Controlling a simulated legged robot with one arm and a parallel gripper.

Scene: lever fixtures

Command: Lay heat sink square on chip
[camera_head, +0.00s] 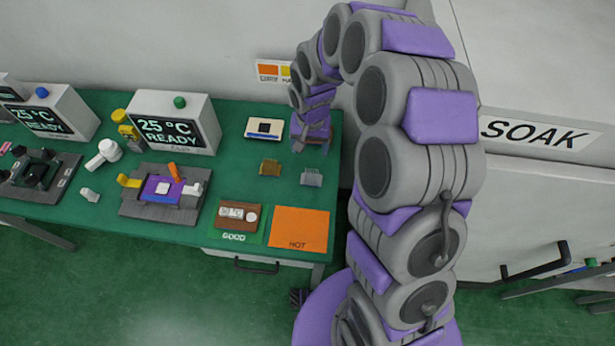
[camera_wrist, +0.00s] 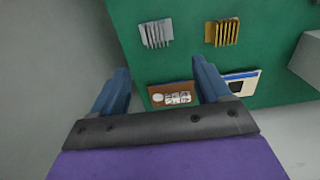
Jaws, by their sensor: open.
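A gold finned heat sink (camera_head: 270,167) and a silver finned heat sink (camera_head: 311,177) stand apart on the green bench mat. In the wrist view the silver one (camera_wrist: 157,33) is left of the gold one (camera_wrist: 222,32), beyond my fingertips. A pale square chip (camera_head: 162,187) sits on the purple board (camera_head: 150,193) in a grey fixture. A cream piece with a dark square (camera_head: 264,128) lies near the back; it also shows in the wrist view (camera_wrist: 240,85). My gripper (camera_wrist: 160,70) is open and empty, above the back right of the bench.
A brown piece (camera_head: 237,215) lies on the GOOD area, beside the orange HOT pad (camera_head: 300,229). The READY display box (camera_head: 174,122) stands behind the fixture. An orange lever (camera_head: 174,172) rises at the purple board.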

